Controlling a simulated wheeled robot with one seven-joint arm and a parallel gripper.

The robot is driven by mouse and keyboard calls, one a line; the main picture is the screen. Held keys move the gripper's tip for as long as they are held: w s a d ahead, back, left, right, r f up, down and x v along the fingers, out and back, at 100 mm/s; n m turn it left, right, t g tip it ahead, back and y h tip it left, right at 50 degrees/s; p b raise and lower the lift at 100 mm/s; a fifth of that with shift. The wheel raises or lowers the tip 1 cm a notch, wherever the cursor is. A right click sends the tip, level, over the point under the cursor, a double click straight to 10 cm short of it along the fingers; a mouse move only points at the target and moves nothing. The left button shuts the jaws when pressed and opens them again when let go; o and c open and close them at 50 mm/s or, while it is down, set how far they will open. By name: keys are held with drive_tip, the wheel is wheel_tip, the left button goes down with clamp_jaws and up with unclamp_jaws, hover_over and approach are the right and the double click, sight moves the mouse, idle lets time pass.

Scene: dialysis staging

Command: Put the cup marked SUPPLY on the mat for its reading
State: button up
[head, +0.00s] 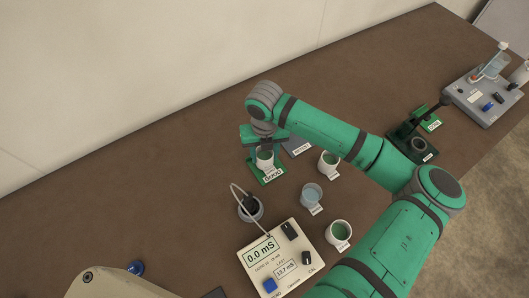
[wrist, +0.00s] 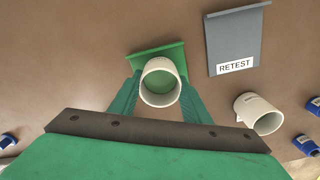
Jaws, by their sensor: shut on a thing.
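My gripper (head: 264,147) is shut on a white cup (head: 265,160), which also shows between the fingers in the wrist view (wrist: 160,82). The cup is upright at the green mat labelled GOOD (head: 270,177). I cannot tell whether its base touches the mat. The green mat shows behind the cup in the wrist view (wrist: 173,56). The held cup's mark is not readable. The grey RETEST mat (wrist: 233,35) lies to the right and looks empty. The meter (head: 281,262) shows 0.0 mS, with a LAST reading that looks like 13.7 mS.
A white cup (head: 329,163), a clear cup (head: 312,196) and another white cup (head: 340,236) stand on the brown table, their labels too small to read. A probe stands in a round holder (head: 251,209) beside the meter. Equipment (head: 487,97) stands far right.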

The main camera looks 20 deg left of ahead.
drive_tip(key=shift+f, duration=0.2)
drive_tip(key=o, duration=1.3)
wheel_tip(320, 180, up, 11)
drive_tip(key=shift+f, duration=0.15)
